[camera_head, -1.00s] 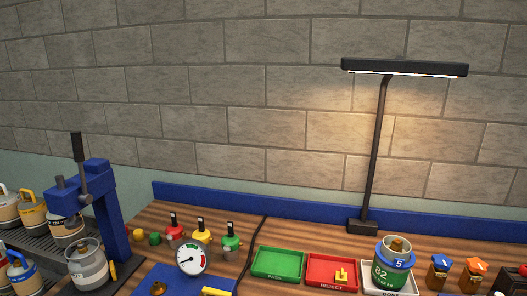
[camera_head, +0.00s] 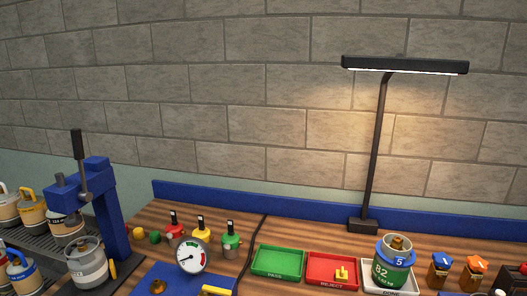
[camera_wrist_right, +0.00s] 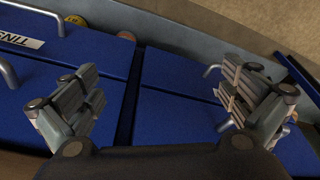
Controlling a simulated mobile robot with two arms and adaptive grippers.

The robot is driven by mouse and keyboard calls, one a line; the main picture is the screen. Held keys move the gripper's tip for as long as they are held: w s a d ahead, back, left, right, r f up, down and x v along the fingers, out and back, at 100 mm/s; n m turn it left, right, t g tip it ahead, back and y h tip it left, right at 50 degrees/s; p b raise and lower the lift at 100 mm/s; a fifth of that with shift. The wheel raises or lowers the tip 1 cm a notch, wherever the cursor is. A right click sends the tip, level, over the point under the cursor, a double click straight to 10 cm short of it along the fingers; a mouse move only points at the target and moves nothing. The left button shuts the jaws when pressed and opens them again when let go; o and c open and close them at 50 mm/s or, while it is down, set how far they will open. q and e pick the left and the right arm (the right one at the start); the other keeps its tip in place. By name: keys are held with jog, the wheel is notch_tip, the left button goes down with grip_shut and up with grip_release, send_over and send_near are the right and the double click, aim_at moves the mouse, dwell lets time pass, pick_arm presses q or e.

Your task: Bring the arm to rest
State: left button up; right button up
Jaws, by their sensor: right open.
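My right gripper (camera_wrist_right: 160,98) shows in the right wrist view with its two fingers wide apart and nothing between them. Below it are blue drawer-like fronts (camera_wrist_right: 180,100) with metal handles, one bearing a white label that seems to read "TINS". How far the gripper is from these fronts I cannot tell. Neither arm nor gripper shows in the head view, and my left gripper is in no view.
The wooden bench (camera_head: 330,236) carries a blue press (camera_head: 105,205), a dial gauge (camera_head: 192,257), a green tray (camera_head: 278,262), a red tray (camera_head: 318,281), a blue-green canister (camera_head: 392,272) and a lamp (camera_head: 372,160). Several canisters stand on a rack at left.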

notch_tip(320, 180, down, 13)
jog(key=s, duration=0.2)
jog(key=s+d+f+g+b, duration=0.2)
jog(key=s+d+f, duration=0.1)
jog(key=s+f, duration=1.5)
notch_tip(320, 180, down, 3)
jog(key=shift+s+d+r, duration=0.1)
jog(key=shift+s+d, duration=0.05)
